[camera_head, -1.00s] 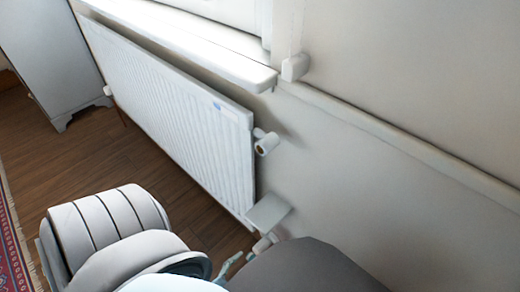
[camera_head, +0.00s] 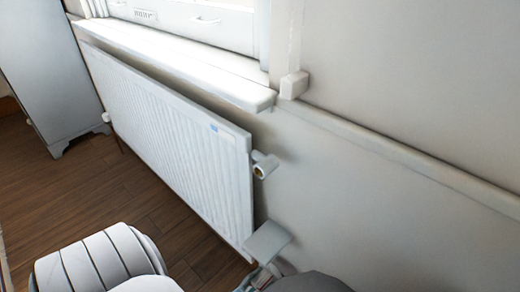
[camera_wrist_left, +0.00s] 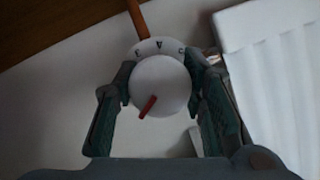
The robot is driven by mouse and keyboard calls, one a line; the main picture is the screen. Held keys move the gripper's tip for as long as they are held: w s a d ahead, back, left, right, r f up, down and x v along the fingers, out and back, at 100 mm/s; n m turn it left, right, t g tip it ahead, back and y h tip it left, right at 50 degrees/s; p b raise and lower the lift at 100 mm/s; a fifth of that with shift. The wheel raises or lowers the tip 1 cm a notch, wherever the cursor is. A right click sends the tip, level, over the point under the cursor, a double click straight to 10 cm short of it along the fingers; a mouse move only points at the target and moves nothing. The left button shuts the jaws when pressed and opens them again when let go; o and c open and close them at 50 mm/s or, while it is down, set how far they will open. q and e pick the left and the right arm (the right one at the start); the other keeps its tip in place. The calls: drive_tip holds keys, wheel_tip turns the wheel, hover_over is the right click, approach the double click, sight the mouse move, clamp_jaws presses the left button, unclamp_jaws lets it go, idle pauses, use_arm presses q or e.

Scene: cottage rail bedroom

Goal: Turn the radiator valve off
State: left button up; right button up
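The radiator valve (camera_wrist_left: 162,82) is a round white knob with a red pointer in the left wrist view. Its pointer slants down and left, and a marked pale collar shows above the knob. My left gripper (camera_wrist_left: 161,80) has one finger on each side of the knob, and both fingers appear to touch it. In the head view the left gripper (camera_head: 259,278) shows only partly at the bottom, by the radiator's lower right corner. The valve knob is hard to make out there. The white radiator (camera_head: 180,140) hangs on the wall. My right gripper is not in view.
A white sill (camera_head: 190,65) juts out above the radiator. A small fitting (camera_head: 264,165) sticks out at the radiator's upper right, and a pale plate (camera_head: 268,240) sits at its lower right. A white cabinet (camera_head: 50,75) stands at left. Wooden floor (camera_head: 60,195) lies clear in front.

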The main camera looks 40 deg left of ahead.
use_arm(q)
drive_tip(key=c, duration=0.3)
drive_tip(key=shift+n+h, duration=0.3)
drive_tip(key=n+h, duration=0.2)
drive_tip(key=n, duration=0.1)
drive_tip(key=shift+n+h, duration=0.3)
drive_tip(key=n+h, duration=0.2)
drive_tip(key=n, duration=0.1)
drive_tip(key=shift+d, duration=0.1)
idle(0.6)
drive_tip(key=o, duration=1.1)
drive_tip(key=shift+o, duration=0.2)
